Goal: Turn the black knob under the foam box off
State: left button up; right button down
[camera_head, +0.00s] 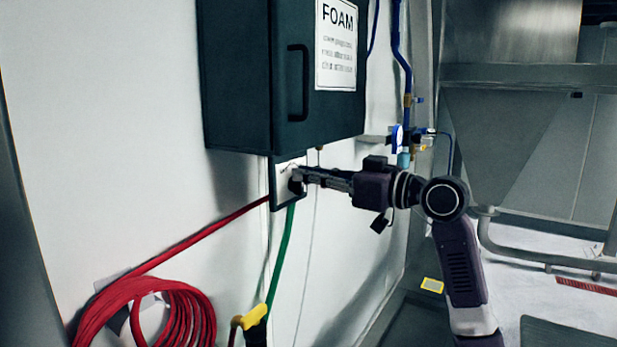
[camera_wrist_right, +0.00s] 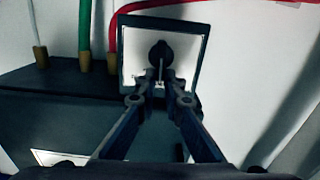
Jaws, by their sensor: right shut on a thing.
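The black knob (camera_wrist_right: 160,51) sits on a white plate with a dark frame (camera_wrist_right: 190,38) under the foam box. In the head view the knob (camera_head: 294,187) is partly hidden by my right gripper (camera_head: 300,175), whose arm reaches in from the right. In the right wrist view my right gripper (camera_wrist_right: 161,76) has its fingers close together, shut on the knob. The foam box (camera_head: 238,80) is dark green, with a handle and a white FOAM sign, and hangs on the wall above the plate. My left gripper is not in view.
A red hose (camera_head: 160,264) runs from the plate to a coil on the wall. A green hose (camera_head: 281,255) hangs below the plate, near a yellow-handled valve (camera_head: 255,316). Blue pipes (camera_head: 404,70) and a metal hopper (camera_head: 495,130) stand at right.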

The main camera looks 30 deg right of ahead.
jog(key=n+b, duration=0.3)
jog(key=shift+s+a+f+n, duration=0.15)
jog(key=shift+a+f+n, duration=0.15)
jog(key=shift+a, duration=0.05)
jog(key=shift+a+f+n+b, duration=0.15)
jog(key=shift+n+b, duration=0.45)
jog(key=shift+n, duration=0.6)
jog(key=shift+s+a+n+b, duration=0.15)
jog(key=shift+n+b, duration=0.1)
jog(key=shift+n, duration=0.4)
jog(key=shift+a+n+b, duration=0.1)
jog(key=shift+n+b, duration=0.1)
jog(key=shift+n, duration=0.45)
jog(key=c, duration=2)
grip_release()
jog(key=shift+c, duration=0.2)
jog(key=v, duration=1.2)
